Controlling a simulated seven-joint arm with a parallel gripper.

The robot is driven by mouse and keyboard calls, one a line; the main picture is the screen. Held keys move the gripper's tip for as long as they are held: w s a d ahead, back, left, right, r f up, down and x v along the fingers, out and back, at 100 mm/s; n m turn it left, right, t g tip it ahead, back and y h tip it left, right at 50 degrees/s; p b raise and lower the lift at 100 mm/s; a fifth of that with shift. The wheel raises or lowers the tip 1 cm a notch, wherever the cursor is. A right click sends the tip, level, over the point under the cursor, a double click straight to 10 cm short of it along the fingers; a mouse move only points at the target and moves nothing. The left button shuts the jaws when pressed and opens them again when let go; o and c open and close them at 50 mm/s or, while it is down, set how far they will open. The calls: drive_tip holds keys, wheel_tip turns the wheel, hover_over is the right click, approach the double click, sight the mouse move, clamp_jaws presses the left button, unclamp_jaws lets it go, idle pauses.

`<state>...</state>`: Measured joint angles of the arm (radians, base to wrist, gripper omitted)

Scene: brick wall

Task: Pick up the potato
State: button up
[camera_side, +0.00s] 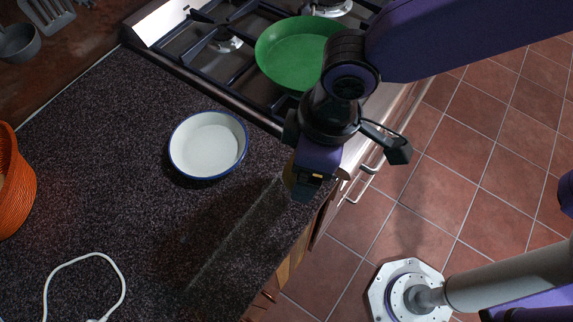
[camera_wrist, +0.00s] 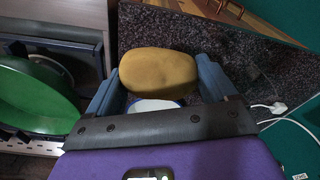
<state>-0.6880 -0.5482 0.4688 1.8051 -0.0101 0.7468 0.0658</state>
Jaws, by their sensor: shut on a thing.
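The potato (camera_wrist: 158,70) is a smooth yellow-brown oval in the middle of the wrist view. My gripper (camera_wrist: 160,82) is shut on it, with one blue-grey finger at each side. In the side view my gripper (camera_side: 314,183) hangs near the front edge of the dark speckled counter, right of the white bowl. There the potato is mostly hidden behind the gripper. It appears to be held above the counter, but the exact gap cannot be told.
The white blue-rimmed bowl (camera_side: 208,145) stands on the counter (camera_side: 100,170). A green pan (camera_side: 290,50) sits on the stove behind. An orange basket (camera_side: 17,190) is at the left edge, and a white cable (camera_side: 90,256) lies at front left. Counter between them is clear.

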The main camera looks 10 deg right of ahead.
drive_tip(key=s+d+r, duration=0.4)
drive_tip(key=d, duration=0.4)
drive_tip(key=w+r, duration=0.3)
drive_tip(key=w, duration=0.5)
drive_tip(key=w+r, duration=0.3)
drive_tip(key=w, duration=0.5)
drive_tip(key=w+a+f, duration=0.1)
drive_tip(key=w+f, duration=0.1)
drive_tip(key=w, duration=1.3)
drive_tip(key=shift+a+f, duration=0.3)
drive_tip(key=shift+f, duration=0.15)
drive_tip(key=shift+f, duration=3.25)
drive_tip(key=shift+f, duration=1.35)
